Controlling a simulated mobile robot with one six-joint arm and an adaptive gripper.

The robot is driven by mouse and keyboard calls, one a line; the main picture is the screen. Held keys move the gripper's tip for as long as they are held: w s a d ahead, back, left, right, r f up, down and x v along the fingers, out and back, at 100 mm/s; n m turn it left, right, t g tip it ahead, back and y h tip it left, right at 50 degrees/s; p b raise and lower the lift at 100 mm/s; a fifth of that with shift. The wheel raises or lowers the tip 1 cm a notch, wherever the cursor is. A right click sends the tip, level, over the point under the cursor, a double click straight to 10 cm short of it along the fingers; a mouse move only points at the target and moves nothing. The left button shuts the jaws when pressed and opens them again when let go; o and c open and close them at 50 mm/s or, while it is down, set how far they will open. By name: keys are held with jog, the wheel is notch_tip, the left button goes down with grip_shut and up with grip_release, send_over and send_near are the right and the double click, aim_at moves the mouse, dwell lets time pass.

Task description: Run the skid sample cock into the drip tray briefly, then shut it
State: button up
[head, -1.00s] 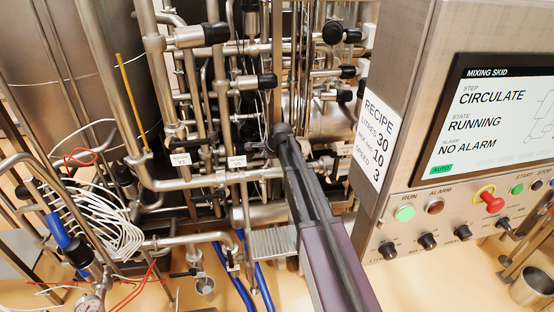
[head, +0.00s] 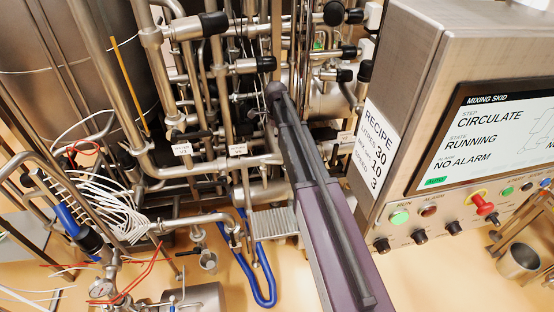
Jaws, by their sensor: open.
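A small valve (head: 197,233) with a dark lever hangs from the low horizontal pipe, left of centre, with a small metal cup (head: 208,261) below it to the right. Another small fitting (head: 234,236) sits on the pipe's right end, beside a ribbed metal tray (head: 275,222). I cannot tell for certain which fitting is the sample cock or whether the ribbed piece is the drip tray. No flow can be made out. My purple and dark arm rises from the bottom centre past the tray's right side. My gripper is not visible; the arm hides what lies behind it.
The control panel (head: 450,190) at right reads CIRCULATE, RUNNING, NO ALARM. Dense pipes and black-handled valves fill the back. A blue hose (head: 268,290) loops below the tray. A metal beaker (head: 520,261) stands at right.

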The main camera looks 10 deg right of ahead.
aim_at(277, 161)
jog(key=shift+f, duration=0.1)
notch_tip(277, 161, down, 14)
jog(key=b, duration=1.3)
jog(key=shift+b, duration=0.4)
jog(key=shift+r, duration=0.2)
grip_shut()
jog(key=shift+a, duration=0.2)
jog(key=shift+d, duration=0.3)
